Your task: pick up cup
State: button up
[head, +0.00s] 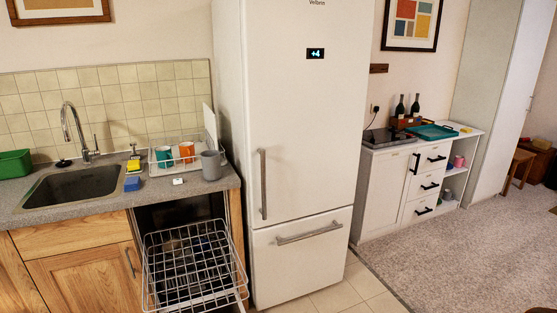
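Several cup-like vessels show in the head view. A teal cup (164,157) and an orange cup (187,153) stand in the white wire dish rack (157,171) on the counter left of the fridge. A larger grey mug or jug (212,166) stands upright on the counter at the rack's right front, near the counter's right end. A pink cup (459,161) stands on an open shelf of the white cabinet at the right. Which of these is the task's cup is not clear. My gripper is not in view.
An open dishwasher with a pulled-out wire rack (195,268) juts out below the counter. The tall white fridge (300,130) stands beside it. A sink (78,184), yellow-blue sponges (132,176) and a green box (15,163) are at the left. Carpet at the right is clear.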

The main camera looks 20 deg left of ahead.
aim_at(210, 159)
jog(key=i, duration=3.15)
jog(key=u, duration=4.25)
jog(key=i, duration=0.5)
